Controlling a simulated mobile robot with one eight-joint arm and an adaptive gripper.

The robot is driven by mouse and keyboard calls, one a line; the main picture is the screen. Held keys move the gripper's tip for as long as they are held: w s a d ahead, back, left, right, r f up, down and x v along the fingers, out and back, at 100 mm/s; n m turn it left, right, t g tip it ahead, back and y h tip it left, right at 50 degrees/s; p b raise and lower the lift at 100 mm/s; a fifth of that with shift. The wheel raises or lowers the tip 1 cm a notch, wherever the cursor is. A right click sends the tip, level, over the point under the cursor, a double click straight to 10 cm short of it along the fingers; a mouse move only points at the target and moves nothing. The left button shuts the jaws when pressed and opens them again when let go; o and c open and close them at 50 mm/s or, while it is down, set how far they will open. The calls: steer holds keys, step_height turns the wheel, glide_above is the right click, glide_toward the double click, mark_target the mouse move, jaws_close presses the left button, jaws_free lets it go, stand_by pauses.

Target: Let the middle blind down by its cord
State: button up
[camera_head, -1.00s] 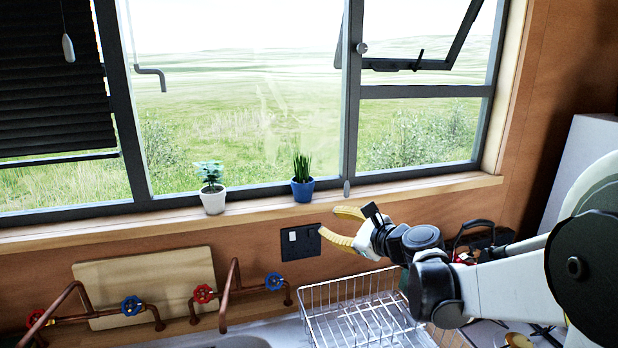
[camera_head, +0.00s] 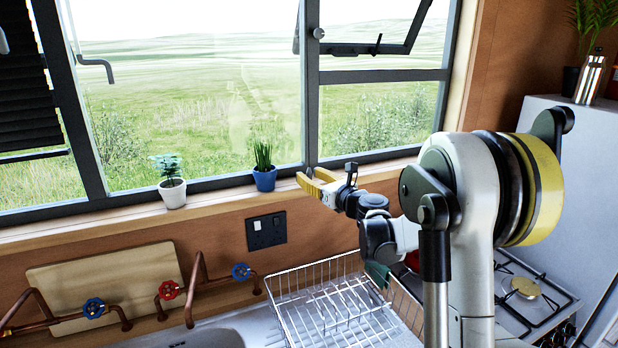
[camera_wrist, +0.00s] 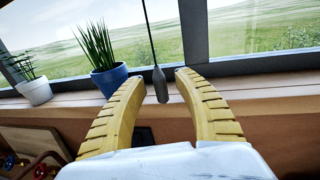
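A thin dark cord with a grey pull (camera_wrist: 160,86) at its end hangs in front of the window in the wrist view. My gripper (camera_wrist: 161,76) is open, with its two yellow ribbed fingers pointing at the window. The pull hangs between the fingertips in that picture, with a gap on both sides; I cannot tell how deep it is between them. In the head view my gripper (camera_head: 308,176) is just above sill height near the window post, and the pull cannot be made out there. The middle blind itself is out of sight.
A blue pot (camera_head: 264,179) and a white pot (camera_head: 173,194) with plants stand on the sill (camera_head: 110,222), left of my gripper. A dark blind (camera_head: 25,105) hangs at the left. Below are a wire dish rack (camera_head: 335,300) and copper taps. A hob (camera_head: 525,290) is at right.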

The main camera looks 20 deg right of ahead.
steer(key=shift+w, duration=0.4)
jaws_close()
steer(key=shift+r, duration=0.15)
step_height(320, 180, up, 39)
steer(key=p, duration=2.1)
steer(key=shift+r, duration=0.15)
jaws_free()
steer(key=shift+s, duration=0.1)
